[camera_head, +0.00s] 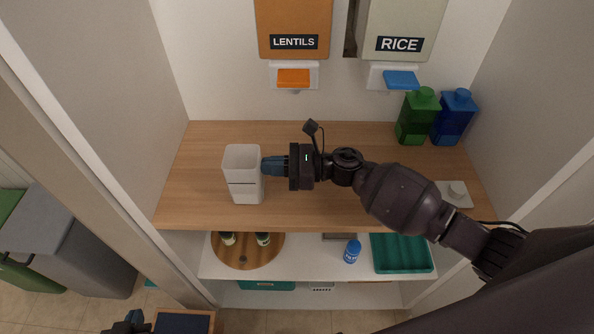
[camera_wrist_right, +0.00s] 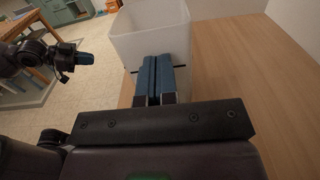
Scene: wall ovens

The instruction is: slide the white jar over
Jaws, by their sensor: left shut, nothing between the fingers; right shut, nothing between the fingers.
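The white jar (camera_head: 243,185) is a tall, open-topped square container with a dark line around it. It stands upright on the wooden counter, left of the middle. My right gripper (camera_head: 266,166) comes in from the right, shut and empty, with its blue fingertips at the jar's right side. In the right wrist view the shut fingers (camera_wrist_right: 157,66) overlap the wall of the jar (camera_wrist_right: 145,35); they look in contact or very close. My left gripper (camera_wrist_right: 86,58) is shut and empty, away from the counter; part of it shows at the bottom edge of the head view (camera_head: 130,322).
The wooden counter (camera_head: 200,205) is clear left of the jar. Lentils (camera_head: 293,25) and rice (camera_head: 400,30) dispensers hang on the back wall. Green (camera_head: 418,118) and blue (camera_head: 453,118) bottles stand back right. A lower shelf holds a round board (camera_head: 245,257) and teal tray (camera_head: 400,254).

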